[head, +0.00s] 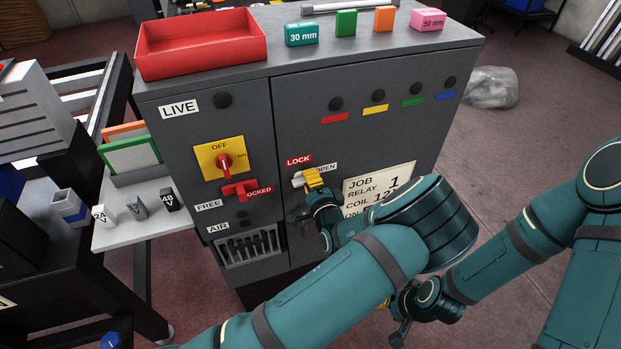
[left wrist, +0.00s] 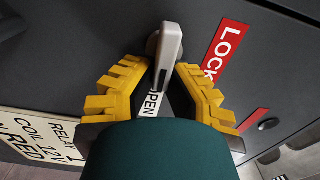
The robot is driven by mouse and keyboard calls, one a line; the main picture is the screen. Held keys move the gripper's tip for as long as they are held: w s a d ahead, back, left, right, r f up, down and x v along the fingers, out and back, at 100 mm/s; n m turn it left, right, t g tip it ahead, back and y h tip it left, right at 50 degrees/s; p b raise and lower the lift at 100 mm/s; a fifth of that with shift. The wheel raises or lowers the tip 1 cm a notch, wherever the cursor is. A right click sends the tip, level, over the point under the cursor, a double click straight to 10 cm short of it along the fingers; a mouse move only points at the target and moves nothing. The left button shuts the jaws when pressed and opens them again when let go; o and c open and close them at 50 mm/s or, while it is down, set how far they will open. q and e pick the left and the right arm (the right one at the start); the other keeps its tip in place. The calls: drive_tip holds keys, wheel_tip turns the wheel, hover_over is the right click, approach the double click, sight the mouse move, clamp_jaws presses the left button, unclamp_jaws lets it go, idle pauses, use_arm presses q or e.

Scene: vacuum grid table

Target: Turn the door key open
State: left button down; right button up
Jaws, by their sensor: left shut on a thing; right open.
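The door key (head: 298,181) is a pale grey handle on the dark cabinet's right door, below the red LOCK label (head: 298,160) and beside the white OPEN label (head: 325,167). My left gripper (head: 313,179) is at the key, its yellow fingers shut on it. In the left wrist view the key (left wrist: 168,45) stands between the two finger pads (left wrist: 164,80), and its lower end covers part of the OPEN label. The gripper hides some of the key in the head view. My right gripper (head: 399,312) is low in front of the cabinet, open and partly hidden by my left arm.
A yellow plate with a red OFF/ON switch (head: 222,161) and a red handle (head: 238,188) are on the cabinet's left door. A job card (head: 378,187) is right of the key. A red tray (head: 200,45) and several blocks stand on top.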

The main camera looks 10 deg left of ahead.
use_arm(q)
drive_tip(key=shift+a, duration=0.3)
drive_tip(key=c, duration=1.1)
unclamp_jaws()
drive_tip(key=shift+c, duration=0.2)
drive_tip(key=shift+o, duration=0.8)
drive_tip(key=shift+a, duration=0.15)
drive_tip(key=shift+d, duration=0.2)
drive_tip(key=shift+s+d, duration=0.15)
drive_tip(key=v, duration=1.1)
drive_tip(key=shift+s, duration=0.25)
